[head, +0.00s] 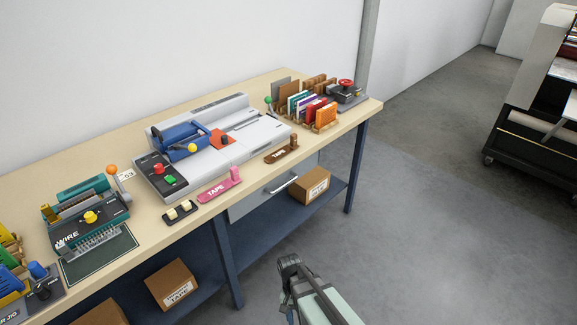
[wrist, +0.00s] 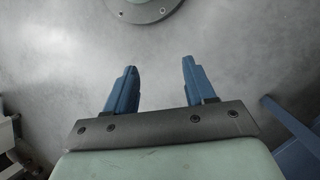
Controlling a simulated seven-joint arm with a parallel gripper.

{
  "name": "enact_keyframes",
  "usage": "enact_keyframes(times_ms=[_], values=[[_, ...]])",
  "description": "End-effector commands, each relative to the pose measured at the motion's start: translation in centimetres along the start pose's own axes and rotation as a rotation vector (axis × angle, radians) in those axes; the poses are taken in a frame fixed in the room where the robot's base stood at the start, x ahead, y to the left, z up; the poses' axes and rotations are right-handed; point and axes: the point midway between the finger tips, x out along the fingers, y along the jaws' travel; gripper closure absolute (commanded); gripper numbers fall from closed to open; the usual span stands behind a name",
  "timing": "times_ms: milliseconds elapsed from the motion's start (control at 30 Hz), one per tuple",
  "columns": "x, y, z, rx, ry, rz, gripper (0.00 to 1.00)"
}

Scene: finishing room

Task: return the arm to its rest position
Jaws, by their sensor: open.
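My gripper (wrist: 159,66) shows in the wrist view with its two blue fingers spread apart and nothing between them. Bare grey floor lies beyond the fingertips. In the head view, part of my pale green arm with a dark grey end shows at the bottom, right of the workbench (head: 95,166) and apart from it. I cannot tell whether that dark end includes the gripper fingers.
The bench carries a large grey binding machine (head: 258,132), a green wire machine (head: 112,207), a pink tape holder (head: 219,186) and a rack of coloured booklets. Cardboard boxes (head: 310,186) sit on its lower shelf. A black cart (head: 535,140) stands far right. Floor (head: 420,220) between is clear.

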Motion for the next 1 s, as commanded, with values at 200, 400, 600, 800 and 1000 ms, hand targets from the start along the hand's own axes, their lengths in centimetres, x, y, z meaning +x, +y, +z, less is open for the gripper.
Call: enact_keyframes(times_ms=[200, 400, 600, 800, 1000], values=[[6.3, 4.5, 1.5, -0.044, -0.057, -0.030, 0.46], [11.4, 7.8, 3.6, -0.091, -0.100, -0.066, 0.46], [15.9, 10.4, 6.5, -0.135, -0.137, -0.108, 0.46], [18.7, 11.8, 8.7, -0.167, -0.157, -0.140, 0.46], [19.7, 12.2, 9.5, -0.180, -0.163, -0.152, 0.46]])
